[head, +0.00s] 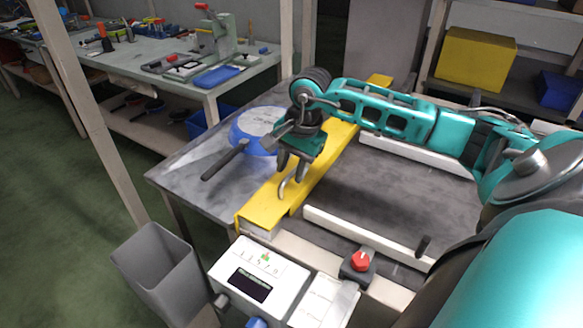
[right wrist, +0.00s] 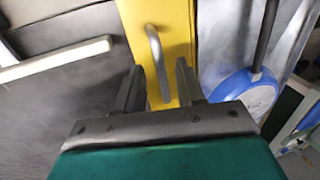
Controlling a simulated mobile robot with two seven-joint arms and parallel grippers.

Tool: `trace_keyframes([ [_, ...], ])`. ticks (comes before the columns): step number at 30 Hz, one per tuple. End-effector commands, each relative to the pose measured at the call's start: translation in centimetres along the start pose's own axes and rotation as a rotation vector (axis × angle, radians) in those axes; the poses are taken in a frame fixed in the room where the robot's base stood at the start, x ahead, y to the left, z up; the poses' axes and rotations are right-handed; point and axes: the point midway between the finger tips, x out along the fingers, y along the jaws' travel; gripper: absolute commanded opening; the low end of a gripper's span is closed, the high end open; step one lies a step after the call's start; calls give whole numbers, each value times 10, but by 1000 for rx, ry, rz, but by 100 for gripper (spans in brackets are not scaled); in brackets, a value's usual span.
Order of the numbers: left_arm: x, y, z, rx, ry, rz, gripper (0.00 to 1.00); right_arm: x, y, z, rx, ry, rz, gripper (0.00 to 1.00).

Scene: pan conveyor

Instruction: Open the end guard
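The end guard (head: 268,205) is a yellow bar lying across the end of the grey conveyor. It carries a metal loop handle (head: 285,189), and the yellow bar (right wrist: 178,28) and handle (right wrist: 157,58) also show in the right wrist view. My right gripper (head: 292,167) points down over the guard at the handle. Its fingers (right wrist: 160,84) are apart, one on each side of the handle's near end; I cannot tell whether they touch it. My left gripper is not in view.
A blue pan (head: 240,133) with a dark handle lies on the metal table just past the guard. White rails (head: 330,230) flank the belt. A control box (head: 258,275), a red knob (head: 360,261) and a grey bin (head: 155,260) are at the near side.

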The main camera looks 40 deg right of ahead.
Motion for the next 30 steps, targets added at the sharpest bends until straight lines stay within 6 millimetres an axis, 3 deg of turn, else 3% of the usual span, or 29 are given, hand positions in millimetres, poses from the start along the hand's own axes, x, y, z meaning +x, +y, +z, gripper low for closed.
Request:
trace_keyframes([
  [11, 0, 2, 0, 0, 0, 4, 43, 7, 0, 0, -1, 0, 0, 38],
  [23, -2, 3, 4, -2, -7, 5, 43, 6, 0, 0, 0, 0, 0, 1],
  [30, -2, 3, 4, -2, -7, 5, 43, 6, 0, 0, 0, 0, 0, 0],
])
